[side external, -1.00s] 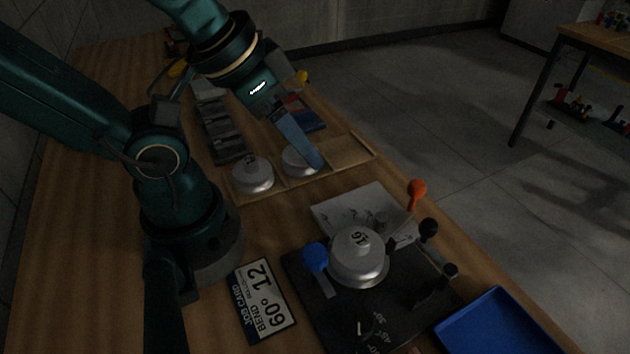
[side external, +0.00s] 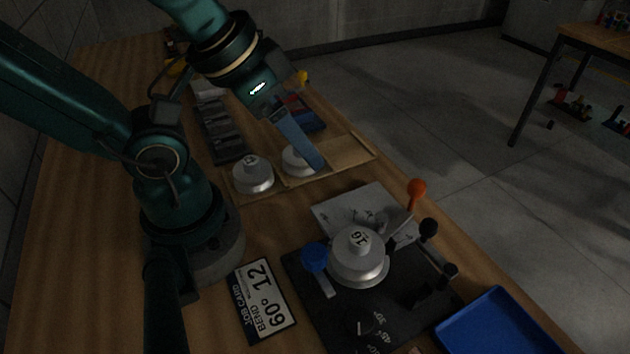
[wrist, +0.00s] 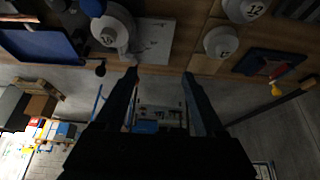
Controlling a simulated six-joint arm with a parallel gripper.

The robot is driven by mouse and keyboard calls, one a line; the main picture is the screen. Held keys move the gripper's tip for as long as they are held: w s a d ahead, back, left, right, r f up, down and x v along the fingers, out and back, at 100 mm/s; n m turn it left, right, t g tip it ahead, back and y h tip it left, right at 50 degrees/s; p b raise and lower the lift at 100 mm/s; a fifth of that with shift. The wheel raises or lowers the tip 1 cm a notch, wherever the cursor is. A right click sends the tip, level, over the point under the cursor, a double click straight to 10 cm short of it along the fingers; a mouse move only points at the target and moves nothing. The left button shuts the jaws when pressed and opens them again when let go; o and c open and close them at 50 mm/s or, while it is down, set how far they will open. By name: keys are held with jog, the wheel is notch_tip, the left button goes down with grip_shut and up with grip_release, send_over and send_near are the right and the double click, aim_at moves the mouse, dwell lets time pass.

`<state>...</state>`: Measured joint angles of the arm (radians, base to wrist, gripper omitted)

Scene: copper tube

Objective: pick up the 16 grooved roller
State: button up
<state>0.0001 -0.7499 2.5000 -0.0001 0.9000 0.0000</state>
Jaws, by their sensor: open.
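The 16 grooved roller (side external: 358,258) is a pale grey stepped disc with "16" on its hub. It sits on the dark bending plate (side external: 325,315), between a blue knob (side external: 314,257) and black-knobbed levers. It also shows in the wrist view (wrist: 110,34) at the upper left. My gripper (side external: 318,166) is well behind the roller, over the wooden roller tray, and partly hides one pale roller there. In the wrist view my gripper (wrist: 160,76) has its two fingers apart with nothing between them.
The wooden tray (side external: 345,150) holds two pale rollers, one (side external: 253,175) at its left. A job card (side external: 262,300) reading "60° 12" lies left of the plate. A blue bin (side external: 500,325) is at the front right. An orange-knobbed lever (side external: 416,190) stands up behind the 16 roller.

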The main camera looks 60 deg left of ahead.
jog(key=w+a+r+m+t+y, duration=0.2)
jog(key=w+a+r+m+t, duration=0.25)
jog(key=w+r+t, duration=0.6)
jog(key=m+g+h, duration=1.1)
jog(key=g+h, duration=0.2)
jog(key=h, duration=0.2)
send_near(352, 233)
jog(key=shift+n, duration=0.25)
jog(key=shift+x, duration=4.6)
jog(key=shift+w+a+f, duration=0.1)
